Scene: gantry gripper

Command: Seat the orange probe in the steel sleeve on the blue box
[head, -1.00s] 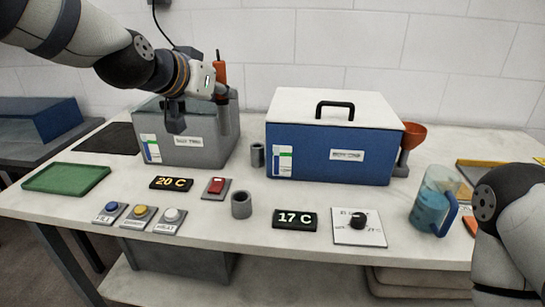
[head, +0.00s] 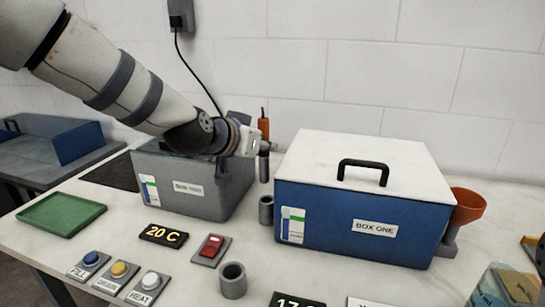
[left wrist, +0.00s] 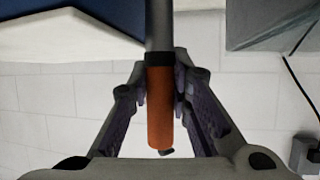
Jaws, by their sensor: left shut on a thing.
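The orange probe (head: 264,130) has an orange handle, a dark band and a grey shaft pointing down. My left gripper (left wrist: 159,88) is shut on it, with a finger on each side near the dark band in the left wrist view. In the head view the fingers are mostly hidden by my wrist. The steel sleeve (head: 266,211) is an upright grey tube at the left side of the blue box (head: 330,222). In the head view the shaft's lower end appears above the sleeve, with a gap between. My right gripper is not in view.
A grey box (head: 190,195) stands left, close to my left gripper. A loose-looking grey cylinder (head: 232,281) stands in front near the buttons and red switch (head: 211,249). An orange funnel (head: 468,205) is right of the blue box, whose lid has a black handle (head: 363,164).

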